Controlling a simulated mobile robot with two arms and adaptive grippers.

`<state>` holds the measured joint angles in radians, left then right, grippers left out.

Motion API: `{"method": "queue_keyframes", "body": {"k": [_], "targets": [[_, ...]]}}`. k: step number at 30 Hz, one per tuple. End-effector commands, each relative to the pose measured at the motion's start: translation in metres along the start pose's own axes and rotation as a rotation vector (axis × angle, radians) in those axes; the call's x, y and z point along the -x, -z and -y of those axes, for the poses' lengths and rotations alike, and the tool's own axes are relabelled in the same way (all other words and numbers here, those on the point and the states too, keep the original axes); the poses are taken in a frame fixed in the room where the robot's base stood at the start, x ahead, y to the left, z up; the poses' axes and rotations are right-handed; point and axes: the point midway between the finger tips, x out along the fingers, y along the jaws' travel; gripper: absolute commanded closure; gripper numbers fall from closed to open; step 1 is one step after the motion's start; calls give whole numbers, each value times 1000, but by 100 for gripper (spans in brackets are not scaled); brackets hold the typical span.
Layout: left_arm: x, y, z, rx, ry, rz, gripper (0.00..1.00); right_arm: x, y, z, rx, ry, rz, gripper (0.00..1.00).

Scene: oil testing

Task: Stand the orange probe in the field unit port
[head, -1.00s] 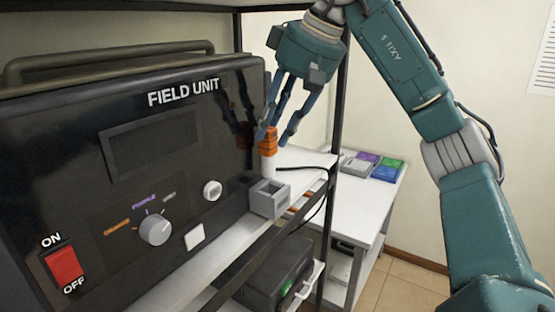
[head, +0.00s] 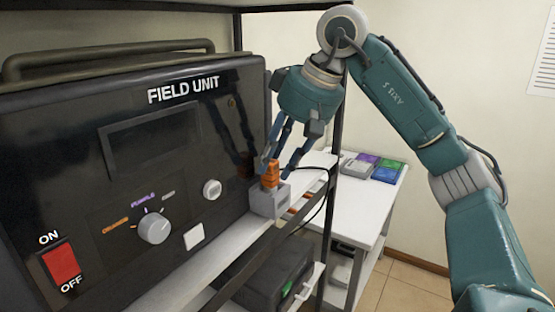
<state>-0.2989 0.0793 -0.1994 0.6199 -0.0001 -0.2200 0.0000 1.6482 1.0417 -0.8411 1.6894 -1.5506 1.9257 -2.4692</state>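The orange probe (head: 271,175) stands upright in the grey block-shaped field unit port (head: 268,205). Its white lower part is hidden inside the port, and its orange upper part shows above. My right gripper (head: 276,172) comes down from above with its fingertips on either side of the orange part, and looks shut on it. My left gripper is not in view.
The black field unit (head: 130,200) fills the left, with a dial (head: 155,229) and a red switch (head: 62,265). A dark shelf post (head: 340,110) stands close to the right of my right gripper. A white table (head: 345,220) behind holds coloured boxes (head: 387,170).

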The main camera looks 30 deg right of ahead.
Motion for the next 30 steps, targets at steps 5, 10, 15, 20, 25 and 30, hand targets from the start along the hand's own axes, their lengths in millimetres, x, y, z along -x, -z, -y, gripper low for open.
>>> {"method": "queue_keyframes", "body": {"k": [5,10,15,20,25,30], "targets": [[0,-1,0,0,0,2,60,0,0,0,0,0,0,53],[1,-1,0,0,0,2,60,1,0,0,0,0,0,53],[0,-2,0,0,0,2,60,14,2,1,-1,1,-5,53],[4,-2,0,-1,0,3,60,49,4,1,-1,0,-6,53],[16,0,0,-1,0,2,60,84,4,1,-1,-1,-6,53],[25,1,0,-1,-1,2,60,109,3,1,-1,-1,-4,53]]}}
